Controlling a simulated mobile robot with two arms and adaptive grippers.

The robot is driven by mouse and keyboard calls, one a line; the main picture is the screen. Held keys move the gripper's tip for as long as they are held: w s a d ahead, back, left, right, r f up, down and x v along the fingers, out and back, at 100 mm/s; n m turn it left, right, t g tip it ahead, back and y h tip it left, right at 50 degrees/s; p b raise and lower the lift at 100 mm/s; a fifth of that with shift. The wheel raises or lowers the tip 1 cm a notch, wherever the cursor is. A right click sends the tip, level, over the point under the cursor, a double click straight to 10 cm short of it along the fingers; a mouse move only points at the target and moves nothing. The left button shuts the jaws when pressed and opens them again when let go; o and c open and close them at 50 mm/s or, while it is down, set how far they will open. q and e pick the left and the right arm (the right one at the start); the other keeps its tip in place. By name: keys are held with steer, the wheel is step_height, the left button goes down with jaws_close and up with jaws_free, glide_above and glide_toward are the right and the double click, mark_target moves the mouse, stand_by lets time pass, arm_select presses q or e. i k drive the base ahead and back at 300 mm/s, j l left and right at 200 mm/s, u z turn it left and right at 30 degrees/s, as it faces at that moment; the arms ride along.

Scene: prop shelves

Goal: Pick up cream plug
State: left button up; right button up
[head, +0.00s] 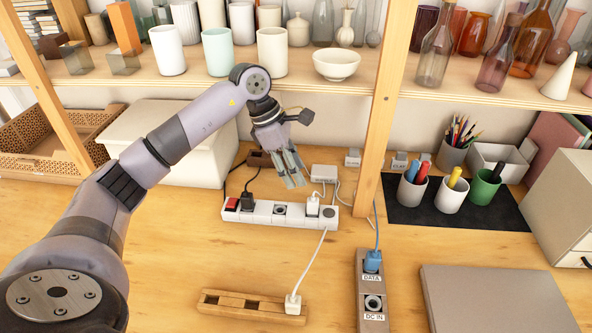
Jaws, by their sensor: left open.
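A cream plug (293,303) stands in the right end of a wooden block (228,302) on the table, with a pale cord running up from it toward the white power strip. Another pale plug (313,206) sits in the white power strip (265,220), near its right end. The two look alike in color. My left gripper (294,180) is open and empty, pointing down just above and behind the power strip, apart from both plugs. My right gripper is out of view.
A grey socket strip with a blue plug (372,262) stands right of the wooden block. A shelf post (378,130) and the shelf above hem in my arm.

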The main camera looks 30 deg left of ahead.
mark_target(294, 306)
steer(key=k+l, duration=1.5)
steer(key=k, duration=0.25)
